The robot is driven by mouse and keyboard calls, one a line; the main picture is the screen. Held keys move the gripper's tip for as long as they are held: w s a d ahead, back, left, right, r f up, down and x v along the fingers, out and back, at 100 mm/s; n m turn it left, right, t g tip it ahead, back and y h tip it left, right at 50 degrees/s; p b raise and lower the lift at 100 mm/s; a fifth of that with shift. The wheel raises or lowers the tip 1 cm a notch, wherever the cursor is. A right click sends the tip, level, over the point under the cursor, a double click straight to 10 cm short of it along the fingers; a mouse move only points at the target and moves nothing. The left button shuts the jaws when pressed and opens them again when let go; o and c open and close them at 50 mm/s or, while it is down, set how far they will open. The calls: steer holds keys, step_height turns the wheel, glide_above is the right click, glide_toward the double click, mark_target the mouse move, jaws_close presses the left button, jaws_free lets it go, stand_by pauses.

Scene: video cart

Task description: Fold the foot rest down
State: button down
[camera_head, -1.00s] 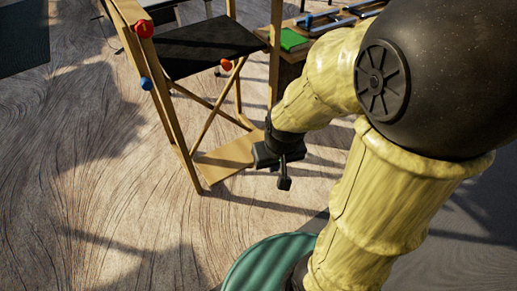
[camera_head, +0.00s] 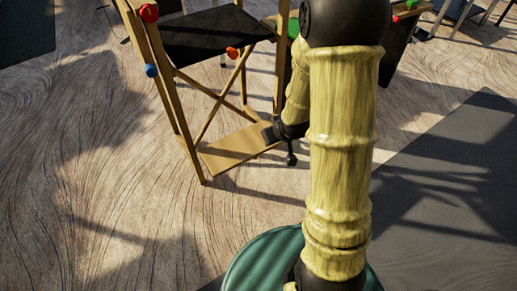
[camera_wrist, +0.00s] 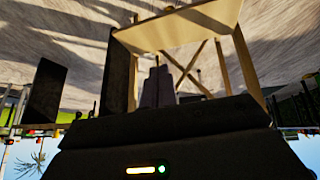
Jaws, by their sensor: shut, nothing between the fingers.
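The foot rest is a flat wooden board (camera_head: 240,147) low at the front of a tall wooden folding chair (camera_head: 172,95) with a black seat (camera_head: 213,36). It lies roughly level near the floor. My gripper (camera_head: 291,159) is shut and empty at the board's right end; I cannot tell whether they touch. My arm hides part of the chair's right side. The wrist view is upside down: the board (camera_wrist: 180,32) spans its top, crossed chair legs show behind it, and my shut fingers (camera_wrist: 158,66) point toward it.
Red and blue knobs (camera_head: 151,71) stick out from the chair frame. A wooden cart with a green item (camera_head: 294,27) stands behind my arm. A dark mat (camera_head: 455,175) covers the floor at right. Open wood floor lies left of the chair.

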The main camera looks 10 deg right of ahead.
steer(key=w+f+t+y+b, duration=0.1)
steer(key=w+f+t+y, duration=0.1)
steer(key=f, duration=0.6)
steer(key=w+f+n+t+y+b, duration=0.1)
steer(key=w+f+t+y, duration=0.1)
steer(key=f, duration=0.6)
steer(key=w+t, duration=0.1)
steer(key=t, duration=0.1)
steer(key=shift+w+d+t, duration=0.25)
steer(key=shift+d+t, duration=0.05)
steer(key=b, duration=0.4)
glide_above(259, 152)
step_height(259, 152, down, 4)
steer(key=shift+w+a+r, duration=0.1)
steer(key=shift+r, duration=0.05)
step_height(259, 152, down, 3)
steer(key=shift+w+f+b, duration=0.1)
steer(key=shift+f+b, duration=0.1)
steer(key=shift+b, duration=0.9)
steer(key=shift+f, duration=0.25)
steer(key=shift+s+f, duration=0.25)
steer(key=shift+f, duration=0.55)
